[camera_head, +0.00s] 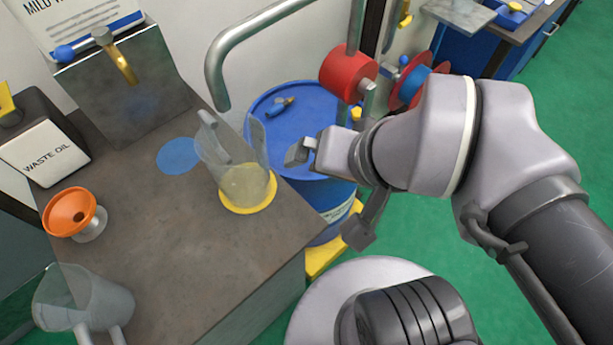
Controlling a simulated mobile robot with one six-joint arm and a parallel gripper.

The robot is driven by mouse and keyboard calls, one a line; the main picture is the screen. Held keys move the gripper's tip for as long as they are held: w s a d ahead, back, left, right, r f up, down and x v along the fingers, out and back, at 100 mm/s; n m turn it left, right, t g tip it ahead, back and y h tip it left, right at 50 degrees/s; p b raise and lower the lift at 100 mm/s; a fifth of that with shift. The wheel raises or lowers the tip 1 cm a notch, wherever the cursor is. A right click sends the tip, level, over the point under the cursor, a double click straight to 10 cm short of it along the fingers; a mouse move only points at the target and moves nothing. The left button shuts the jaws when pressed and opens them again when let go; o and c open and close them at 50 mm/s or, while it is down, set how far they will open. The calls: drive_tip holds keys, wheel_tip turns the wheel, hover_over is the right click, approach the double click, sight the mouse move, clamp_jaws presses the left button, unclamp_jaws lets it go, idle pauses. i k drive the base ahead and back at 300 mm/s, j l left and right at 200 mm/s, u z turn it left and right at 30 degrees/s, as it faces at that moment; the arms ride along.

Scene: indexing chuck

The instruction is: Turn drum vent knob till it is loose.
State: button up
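The blue drum (262,100) stands behind and right of the bench, partly hidden by the pitcher and my arm. Whether the knob is tight or loose cannot be seen.
A grey pipe (218,62) arches behind the drum, beside a red cylinder (347,72). Green floor lies right.

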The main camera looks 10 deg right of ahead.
sight(355, 112)
drive_tip(key=i+l, duration=0.2)
drive_tip(key=l, duration=0.2)
drive_tip(key=i+l+z, duration=0.1)
drive_tip(key=l, duration=0.3)
drive_tip(key=i+l, duration=0.3)
drive_tip(key=l+z, duration=0.05)
drive_tip(key=l, duration=0.05)
